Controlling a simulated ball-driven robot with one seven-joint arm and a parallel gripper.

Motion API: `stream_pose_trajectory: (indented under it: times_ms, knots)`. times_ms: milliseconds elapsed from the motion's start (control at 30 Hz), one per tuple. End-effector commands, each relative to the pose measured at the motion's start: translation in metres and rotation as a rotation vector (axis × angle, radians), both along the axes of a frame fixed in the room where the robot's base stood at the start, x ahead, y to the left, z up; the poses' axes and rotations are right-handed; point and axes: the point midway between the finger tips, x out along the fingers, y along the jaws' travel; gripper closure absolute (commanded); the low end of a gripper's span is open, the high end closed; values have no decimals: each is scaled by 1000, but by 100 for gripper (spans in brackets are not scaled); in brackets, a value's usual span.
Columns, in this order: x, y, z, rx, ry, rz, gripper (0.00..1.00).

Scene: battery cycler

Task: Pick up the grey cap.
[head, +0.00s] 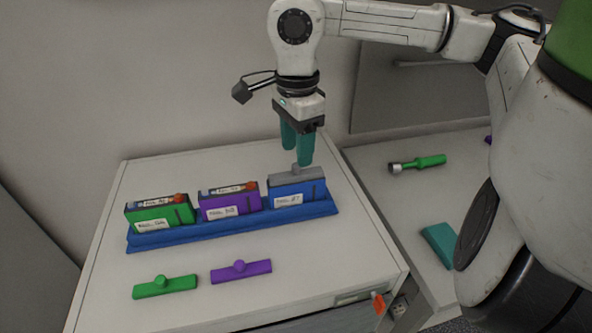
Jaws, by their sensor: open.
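The grey cap (298,177) sits on top of the blue battery unit (299,195) at the right end of the blue tray (235,229). It is a long bar with a small knob in its middle. My gripper (297,156) has teal fingers that point down right at the cap's knob. The gripper is open. One finger partly covers the far side of the knob area, and I cannot tell whether the fingers touch the cap.
A green unit (160,216) and a purple unit (229,203) stand uncapped in the tray. A green cap (165,287) and a purple cap (241,271) lie in front. A green-handled tool (427,162) and a teal block (439,243) lie on the right-hand surface.

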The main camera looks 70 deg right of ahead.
Motion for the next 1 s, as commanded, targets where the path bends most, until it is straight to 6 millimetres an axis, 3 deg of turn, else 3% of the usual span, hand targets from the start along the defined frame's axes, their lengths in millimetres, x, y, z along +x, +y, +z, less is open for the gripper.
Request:
stream_pose_trajectory:
  times_ms: [300,600,1000]
  knots:
    - [3,-1,-40,4,-1,1,51]
    - [3,-2,-45,1,-1,1,52]
    - [3,-2,-44,1,-1,1,90]
